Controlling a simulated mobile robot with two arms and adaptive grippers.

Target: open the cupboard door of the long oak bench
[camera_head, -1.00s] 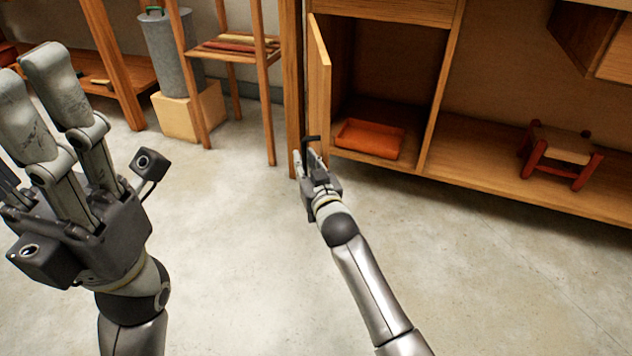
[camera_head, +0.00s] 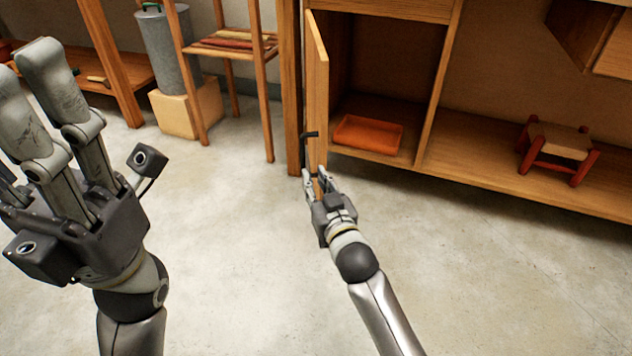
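The long oak bench (camera_head: 480,165) runs along the back right. Its cupboard door (camera_head: 318,100) stands swung out from the left side of a compartment, seen nearly edge-on, so the inside shows. A black handle (camera_head: 310,134) sticks out from the door's lower part. My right gripper (camera_head: 317,182) is just below the handle at the door's lower end. Its fingers are apart, with a strip of wood colour visible between them; I cannot tell whether they touch the door. My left gripper (camera_head: 28,85) is raised at the left, open and empty, away from the bench.
An orange tray (camera_head: 367,134) lies inside the open compartment. A small red-legged stool (camera_head: 557,150) stands on the bench's low shelf. At the left are a wooden rack (camera_head: 232,48) and a grey metal canister (camera_head: 168,50) on a pale block (camera_head: 187,110). The concrete floor in front is clear.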

